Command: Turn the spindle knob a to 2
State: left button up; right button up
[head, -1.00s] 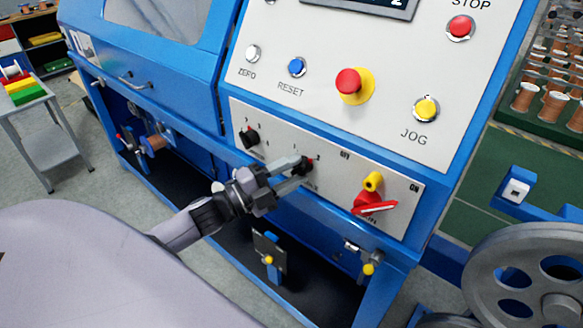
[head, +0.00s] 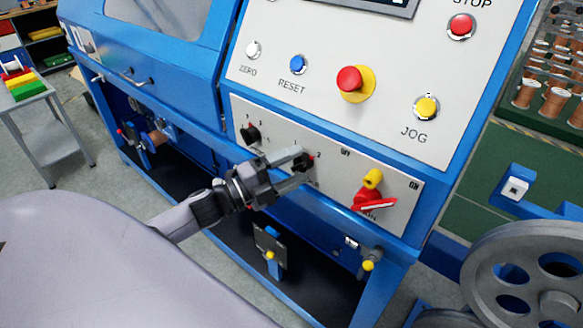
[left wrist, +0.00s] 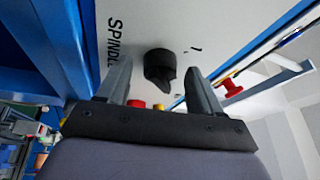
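A black knob (head: 302,163) sits on the grey lower panel of the blue machine. It also shows in the left wrist view (left wrist: 160,66), beside lettering that reads "SPINDL" before it is cut off. A small red mark shows at its upper right in the head view, near a numeral that looks like 2. My left gripper (head: 304,165) has its fingers on either side of this knob. In the left wrist view, the gripper (left wrist: 159,72) is open, with a gap between each finger and the knob. My right gripper is not in view.
A second black knob (head: 250,134) sits to the left on the same panel. A red and yellow switch (head: 372,195) is to the right. A red-on-yellow emergency button (head: 354,82) and other buttons are above. A spoked grey wheel (head: 535,275) stands at the lower right.

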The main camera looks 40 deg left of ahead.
pick_arm(q)
jog(key=b+v, duration=0.1)
jog(key=v, duration=0.6)
dwell(0.4)
jog(key=shift+f, duration=0.1)
dwell(0.4)
jog(key=s+d+f+n+g+y, duration=0.3)
jog(key=s+d+f+n, duration=0.3)
jog(key=f+n, duration=0.3)
jog(key=s+d+f+n+g+y, duration=0.3)
jog(key=s+d+f+n, duration=0.3)
jog(key=f+n, duration=0.4)
notch_tip(320, 180, down, 2)
jog(key=shift+s+d+f+g+y, duration=0.15)
jog(key=shift+d+g+y, duration=0.2)
jog(key=shift+d, duration=0.45)
